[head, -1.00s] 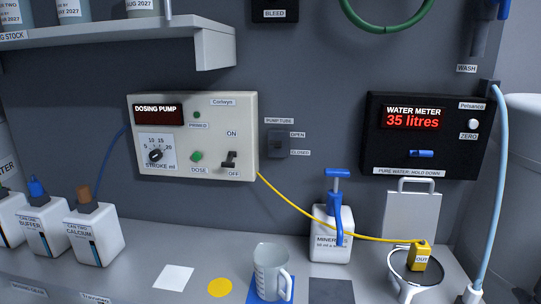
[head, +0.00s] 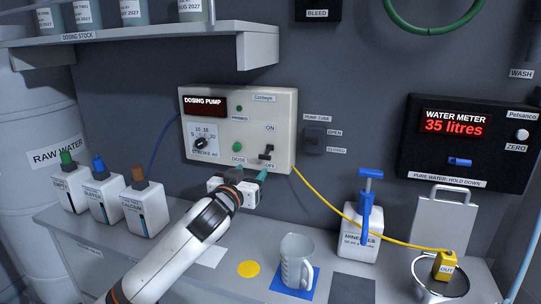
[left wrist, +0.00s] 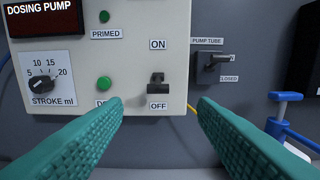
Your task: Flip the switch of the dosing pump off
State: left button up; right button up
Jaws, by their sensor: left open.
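The dosing pump (head: 240,108) is a cream box on the back wall. Its black switch (head: 267,153) sits between the ON and OFF labels. In the left wrist view the switch (left wrist: 157,83) has a wide bar at its lower end, nearer OFF; I cannot tell for sure which way it is set. My left gripper (head: 250,171) is open and empty, just below and in front of the switch. In the left wrist view its teal fingers (left wrist: 160,108) spread either side of the switch, apart from it. My right gripper is not in view.
A jug (head: 297,262) and a minerals bottle (head: 361,235) stand on the counter. Three canisters (head: 145,207) stand at left. A shelf (head: 255,47) overhangs above.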

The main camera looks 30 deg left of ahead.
aim_at(264, 157)
pick_arm(q)
jog(key=p+x, duration=0.3)
jog(key=x, duration=0.8)
jog(key=shift+w+a+r, duration=0.1)
jog(key=shift+a, duration=0.05)
jog(key=shift+w+a, duration=0.1)
jog(key=shift+w, duration=0.3)
